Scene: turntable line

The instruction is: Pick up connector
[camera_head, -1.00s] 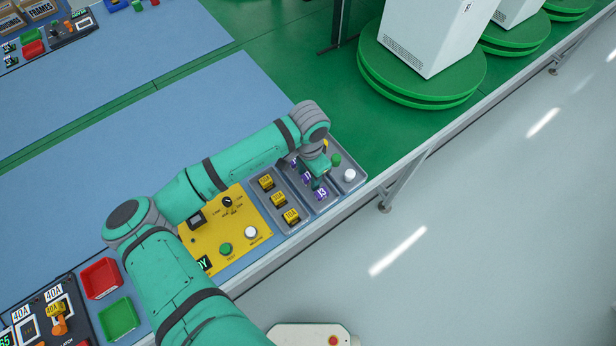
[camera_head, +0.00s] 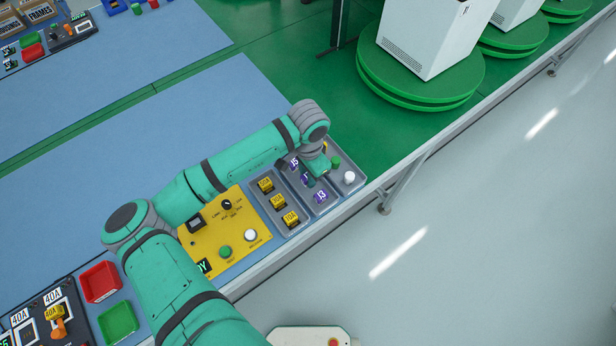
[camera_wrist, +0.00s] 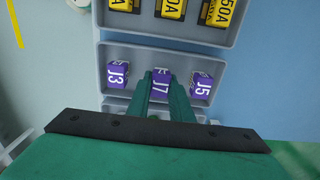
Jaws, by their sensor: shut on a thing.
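A purple connector marked J7 (camera_wrist: 161,84) sits between the fingers of my gripper (camera_wrist: 160,82) in the wrist view, over the middle of a grey tray (camera_wrist: 135,53). The fingers are shut on it. The purple connector J3 (camera_wrist: 118,75) stands to its left and the purple connector J5 (camera_wrist: 201,84) to its right, both in the tray and apart from the fingers. In the head view my gripper (camera_head: 310,181) is low over the tray, between J5 (camera_head: 293,163) and J3 (camera_head: 321,196), and largely covers J7. Whether J7 touches the tray floor is unclear.
A tray of yellow fuses marked 50A (camera_wrist: 222,14) adjoins the connector tray. Beside it is a yellow test panel (camera_head: 207,241) with knobs. Green and white knobs (camera_head: 349,177) stand at the tray's other side. Bare blue mat (camera_head: 80,200) lies to the left.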

